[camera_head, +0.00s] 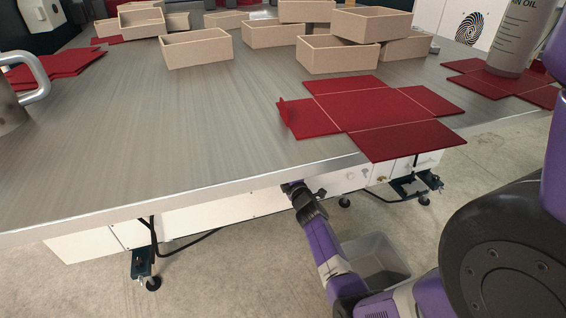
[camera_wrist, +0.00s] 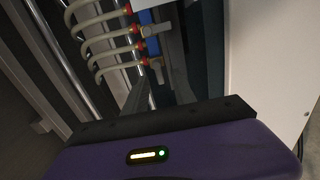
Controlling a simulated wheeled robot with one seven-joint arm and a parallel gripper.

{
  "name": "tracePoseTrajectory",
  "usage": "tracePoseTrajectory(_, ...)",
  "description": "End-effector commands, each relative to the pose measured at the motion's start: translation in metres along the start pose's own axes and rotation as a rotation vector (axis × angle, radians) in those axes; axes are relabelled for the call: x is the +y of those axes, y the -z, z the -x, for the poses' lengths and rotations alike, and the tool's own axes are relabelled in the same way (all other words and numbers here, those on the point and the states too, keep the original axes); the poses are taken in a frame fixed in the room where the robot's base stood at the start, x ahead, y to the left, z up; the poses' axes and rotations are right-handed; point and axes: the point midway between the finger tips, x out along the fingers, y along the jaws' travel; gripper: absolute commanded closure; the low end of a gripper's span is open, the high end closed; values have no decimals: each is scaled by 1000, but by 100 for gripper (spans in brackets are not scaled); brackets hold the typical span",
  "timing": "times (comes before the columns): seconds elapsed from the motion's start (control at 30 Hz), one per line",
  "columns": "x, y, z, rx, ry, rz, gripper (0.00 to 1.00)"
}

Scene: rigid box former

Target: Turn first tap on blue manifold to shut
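The blue manifold (camera_wrist: 148,20) shows at the top of the wrist view, partly cut off by the frame edge. Red fittings with pale hoses run along its left side. A grey tap (camera_wrist: 157,30) sticks out to its right near the top, and another grey tap (camera_wrist: 157,70) is at its lower end. I cannot tell which is first. My gripper (camera_wrist: 138,92) reaches up from the bottom of the wrist view, its finger part below the lower tap and apart from it. In the head view my gripper (camera_head: 291,187) is at the table's front underside; the manifold is hidden there.
A white panel (camera_wrist: 270,60) stands close on the right in the wrist view, and metal rods (camera_wrist: 58,50) on the left. Above is the metal table (camera_head: 150,120) with cardboard boxes (camera_head: 197,48) and red flat blanks (camera_head: 370,105). A grey bin (camera_head: 370,262) stands on the floor.

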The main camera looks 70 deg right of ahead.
Motion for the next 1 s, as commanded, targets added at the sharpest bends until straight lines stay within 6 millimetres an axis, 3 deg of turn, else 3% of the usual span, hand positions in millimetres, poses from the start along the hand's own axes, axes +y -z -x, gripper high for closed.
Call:
tracePoseTrajectory(0.2,1,0,37,1,2,1,68)
tracePoseTrajectory(0.4,0,0,58,0,1,-1,68)
tracePoseTrajectory(1.0,0,0,62,0,0,-1,68)
